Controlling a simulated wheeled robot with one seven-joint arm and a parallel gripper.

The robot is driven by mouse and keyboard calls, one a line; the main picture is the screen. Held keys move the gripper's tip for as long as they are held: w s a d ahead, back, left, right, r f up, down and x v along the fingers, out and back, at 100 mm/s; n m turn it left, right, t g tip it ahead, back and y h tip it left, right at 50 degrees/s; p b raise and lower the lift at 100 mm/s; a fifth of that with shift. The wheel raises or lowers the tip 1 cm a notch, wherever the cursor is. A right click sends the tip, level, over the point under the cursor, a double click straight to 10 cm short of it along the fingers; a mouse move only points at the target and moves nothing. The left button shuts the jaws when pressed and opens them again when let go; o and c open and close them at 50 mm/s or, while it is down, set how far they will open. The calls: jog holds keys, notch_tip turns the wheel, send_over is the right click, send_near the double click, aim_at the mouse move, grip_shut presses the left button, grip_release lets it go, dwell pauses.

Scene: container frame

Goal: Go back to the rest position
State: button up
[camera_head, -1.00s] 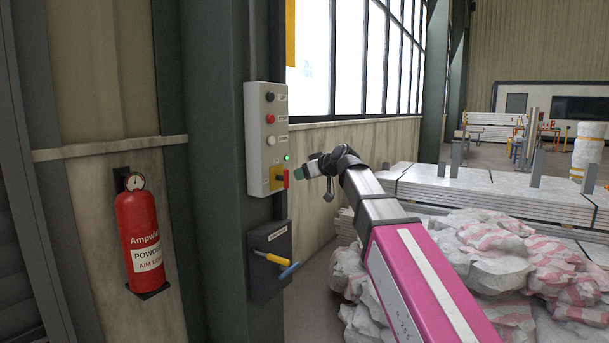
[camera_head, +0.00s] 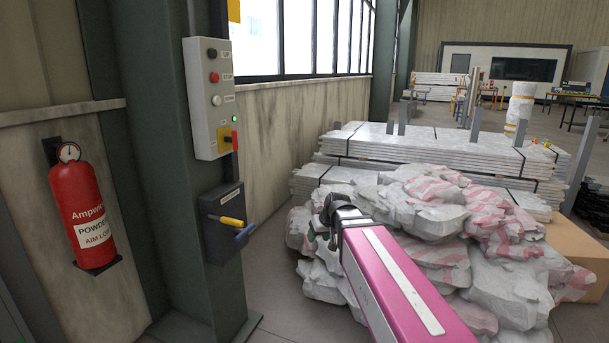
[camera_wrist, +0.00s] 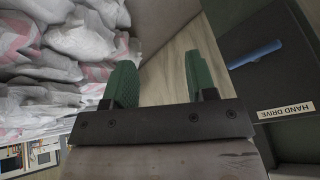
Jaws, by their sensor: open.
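My gripper (camera_wrist: 160,82) shows in the wrist view with two green fingers spread apart and nothing between them. In the head view my magenta arm reaches in from the bottom, and its end is in front of the sack pile, to the right of the hand drive box. The gripper's fingers are mostly hidden there behind the wrist. The grey control box (camera_head: 205,100) on the green column has several buttons, a lit green lamp and a red and yellow switch. Below it is the dark hand drive box (camera_head: 222,205) with a yellow and a blue handle; its label shows in the wrist view (camera_wrist: 285,110).
A red fire extinguisher (camera_head: 85,215) hangs on the left wall. White and pink sacks (camera_head: 480,250) are heaped close beside and beyond my arm. Stacked panels (camera_head: 440,150) lie behind them, and a cardboard box (camera_head: 580,255) is at right. Some floor is clear near the column.

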jog(key=s+d+f+m+g+h, duration=0.3)
jog(key=s+d+f+m+g, duration=0.1)
jog(key=s+d+f, duration=1)
notch_tip(320, 180, down, 2)
jog(key=shift+f+h, duration=0.25)
jog(key=shift+h, duration=0.15)
